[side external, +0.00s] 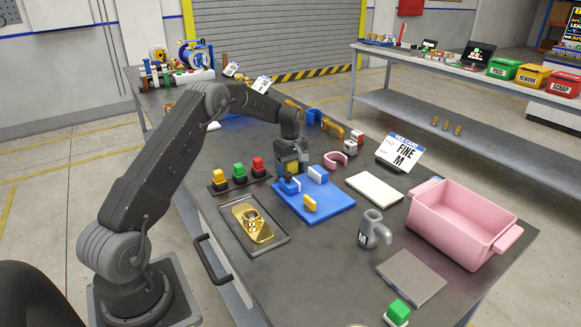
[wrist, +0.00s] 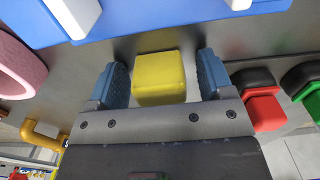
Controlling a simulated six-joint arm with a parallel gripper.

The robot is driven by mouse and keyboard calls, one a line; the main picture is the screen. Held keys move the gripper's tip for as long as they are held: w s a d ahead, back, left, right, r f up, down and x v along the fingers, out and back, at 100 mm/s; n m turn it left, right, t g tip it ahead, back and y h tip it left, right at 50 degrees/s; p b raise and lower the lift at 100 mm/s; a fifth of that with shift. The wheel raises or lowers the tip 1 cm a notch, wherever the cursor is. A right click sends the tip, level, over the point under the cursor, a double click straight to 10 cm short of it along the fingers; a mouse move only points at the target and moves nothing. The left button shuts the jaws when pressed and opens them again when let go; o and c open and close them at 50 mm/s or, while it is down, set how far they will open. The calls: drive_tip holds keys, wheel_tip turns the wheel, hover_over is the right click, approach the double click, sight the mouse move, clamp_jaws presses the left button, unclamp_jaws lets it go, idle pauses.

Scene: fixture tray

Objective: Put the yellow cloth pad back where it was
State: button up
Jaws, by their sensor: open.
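The yellow cloth pad (wrist: 159,78) is a small block between my gripper's fingers in the wrist view, with a gap to each finger. In the side view the pad (side external: 292,167) shows at the fingers, just behind the blue fixture board (side external: 335,211). My gripper (wrist: 162,74) is open, its blue-padded fingers on either side of the pad. In the side view my gripper (side external: 291,166) is low over the bench; whether the pad rests on the bench is hard to tell. The board's edge (wrist: 150,22) crosses the top of the wrist view.
The board carries blue-and-white blocks and an orange-yellow block (side external: 310,203). Red, green and yellow buttons (side external: 239,171) stand left of it. A grey jug (side external: 373,230) and pink bin (side external: 455,228) stand farther right.

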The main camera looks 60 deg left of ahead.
drive_tip(key=shift+r, duration=0.15)
wheel_tip(320, 180, up, 12)
drive_tip(key=shift+f, duration=0.15)
drive_tip(key=s+d+r+m+t, duration=0.1)
drive_tip(key=s+d+r+m, duration=0.35)
drive_tip(key=d+r, duration=0.35)
drive_tip(key=s+d+r+m+t, duration=0.1)
drive_tip(key=s+d+r+m, duration=0.4)
drive_tip(key=d, duration=0.5)
drive_tip(key=s+d+f+m+t, duration=0.1)
drive_tip(key=s+d+m, duration=0.3)
drive_tip(key=s, duration=0.6)
drive_tip(key=s+d+f+m+t, duration=0.2)
drive_tip(key=s+d+m, duration=0.2)
drive_tip(key=s+d, duration=0.5)
drive_tip(key=shift+s+t, duration=0.3)
drive_tip(key=shift+s, duration=0.8)
